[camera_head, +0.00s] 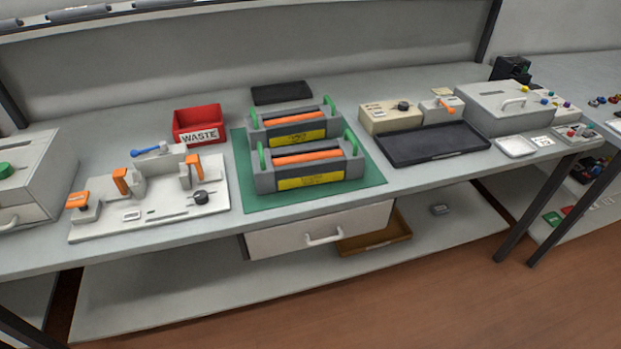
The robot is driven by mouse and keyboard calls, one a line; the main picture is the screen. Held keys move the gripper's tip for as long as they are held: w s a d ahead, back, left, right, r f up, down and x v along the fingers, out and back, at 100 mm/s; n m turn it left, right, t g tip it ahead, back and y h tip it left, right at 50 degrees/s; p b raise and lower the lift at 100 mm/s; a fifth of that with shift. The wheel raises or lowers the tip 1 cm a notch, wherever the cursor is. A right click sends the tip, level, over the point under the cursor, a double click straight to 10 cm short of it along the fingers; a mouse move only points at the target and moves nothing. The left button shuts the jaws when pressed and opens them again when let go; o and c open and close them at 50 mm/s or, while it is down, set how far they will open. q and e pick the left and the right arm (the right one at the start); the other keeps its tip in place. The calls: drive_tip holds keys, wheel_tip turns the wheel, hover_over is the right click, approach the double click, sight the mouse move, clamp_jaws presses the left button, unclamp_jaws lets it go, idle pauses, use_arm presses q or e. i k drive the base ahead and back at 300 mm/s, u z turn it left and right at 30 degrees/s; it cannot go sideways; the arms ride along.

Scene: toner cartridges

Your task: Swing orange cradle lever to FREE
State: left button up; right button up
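A white cradle fixture (150,232) sits on the left part of the bench. An orange-topped block (77,200) stands at its front left corner. Two upright orange pieces, one near the middle (120,181) and one farther right (193,163), stand on white posts. A dark round knob (201,197) with a thin pointer is at the right, and a blue-handled piece (147,150) lies behind. Which orange piece is the cradle lever, and any FREE marking, I cannot tell at this size. Neither of my grippers is in view.
Two grey toner cartridges (265,180) with orange bars and green end handles rest on a green mat (365,187). A red WASTE bin (197,137) stands behind the fixture. Right are a black tray (433,156), a beige box (391,123) and a small orange-lever box (441,107).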

sight(452, 111)
drive_tip(key=k, duration=0.5)
drive_tip(key=z, duration=1.35)
drive_tip(key=i, duration=0.9)
drive_tip(key=u, duration=1.75)
drive_tip(key=i, duration=0.3)
drive_tip(key=z, duration=0.05)
